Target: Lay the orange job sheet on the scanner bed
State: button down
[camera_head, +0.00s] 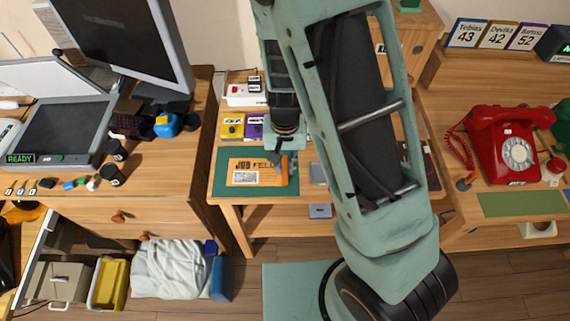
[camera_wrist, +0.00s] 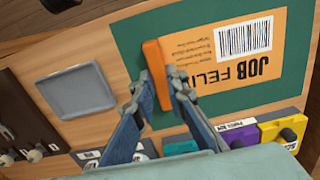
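The orange job sheet (camera_head: 258,172) lies flat on a green mat (camera_head: 229,180) on the middle table. In the wrist view the sheet (camera_wrist: 230,50) shows its print, a barcode and a raised orange strip (camera_wrist: 153,60) along one edge. My gripper (camera_head: 283,160) is down at this strip. In the wrist view my gripper's fingertips (camera_wrist: 157,80) straddle the strip, one on each side and very close. I cannot tell whether they press on it. The scanner (camera_head: 90,150) stands on the left desk, lid (camera_head: 50,78) raised, its dark bed (camera_head: 58,130) bare, its display reading READY.
A monitor (camera_head: 125,40) and small items stand beside the scanner. Yellow (camera_head: 232,126) and purple (camera_head: 254,127) blocks sit behind the mat. A grey tray (camera_wrist: 76,90) lies beside the mat. A red phone (camera_head: 510,145) is on the right desk.

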dwell(0.4)
jog(key=shift+r+p, duration=2.25)
jog(key=shift+r, duration=0.3)
